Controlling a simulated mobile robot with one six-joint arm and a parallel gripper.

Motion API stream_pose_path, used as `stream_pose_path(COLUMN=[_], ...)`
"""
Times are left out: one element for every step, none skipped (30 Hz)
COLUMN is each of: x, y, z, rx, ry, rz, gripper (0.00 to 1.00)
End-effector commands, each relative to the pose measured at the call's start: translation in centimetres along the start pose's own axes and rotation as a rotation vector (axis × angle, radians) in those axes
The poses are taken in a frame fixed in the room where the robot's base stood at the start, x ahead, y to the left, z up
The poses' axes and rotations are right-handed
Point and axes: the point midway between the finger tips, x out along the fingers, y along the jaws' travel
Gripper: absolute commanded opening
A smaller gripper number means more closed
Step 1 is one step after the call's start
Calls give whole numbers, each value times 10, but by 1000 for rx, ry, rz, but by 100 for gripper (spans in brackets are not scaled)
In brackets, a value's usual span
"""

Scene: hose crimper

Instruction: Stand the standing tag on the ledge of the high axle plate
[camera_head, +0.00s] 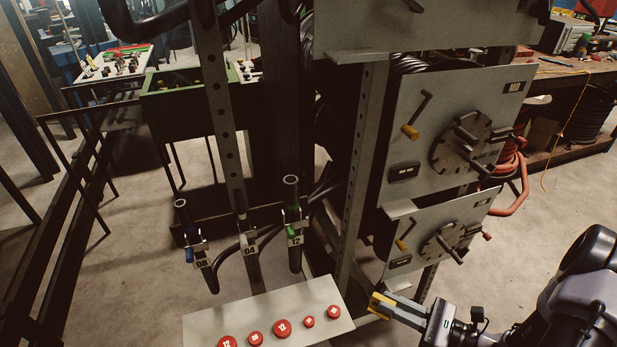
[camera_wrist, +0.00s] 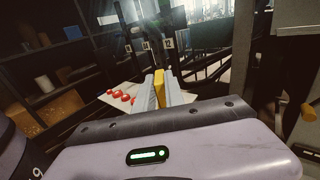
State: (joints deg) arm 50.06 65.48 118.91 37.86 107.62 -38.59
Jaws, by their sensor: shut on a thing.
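My gripper (camera_head: 388,306) is shut on a small yellow block-like piece (camera_head: 381,302), which appears to be the standing tag. In the wrist view the yellow piece (camera_wrist: 159,87) sits upright between the two pale fingers of my gripper (camera_wrist: 161,90). Grey plates are stacked on a post, and I cannot tell for sure which is the high axle plate. The middle plate (camera_head: 404,130) has a dial and a yellow-tipped lever. A similar lower plate (camera_head: 410,258) has a small ledge (camera_head: 398,209) at its top left. The top plate (camera_head: 440,22) is cut off.
A pale panel with red round buttons (camera_head: 282,328) lies left of my gripper. Black hoses with number tags (camera_head: 250,250) hang behind it. The perforated post (camera_head: 358,180) stands between them and the plates. Orange hose (camera_head: 515,190) hangs at right.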

Motion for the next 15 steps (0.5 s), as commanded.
stream_pose_path(x=[16,26,40,50,59,70,77,82,88,92,96,101,103,103,102], y=[-8,-14,-22,-26,-30,-34,-37,-39,-41,-41,-41,-41,-41,-40,-40], z=[8,14,23,29,35,42,47,50,55,58,61,64,65,65,63], rx=[-4,-3,-4,-5,-4,-4,-3,-2,-1,0,3,7,9,10,11], ry=[1,0,0,0,0,0,0,0,-1,-1,0,0,1,2,3], rz=[-1,-8,-17,-23,-29,-37,-42,-48,-58,-77,-107,-166,-219,-275,-351], gripper=[0,0,0,0,0,0,0,0,0,0,0,0,0,0,0])
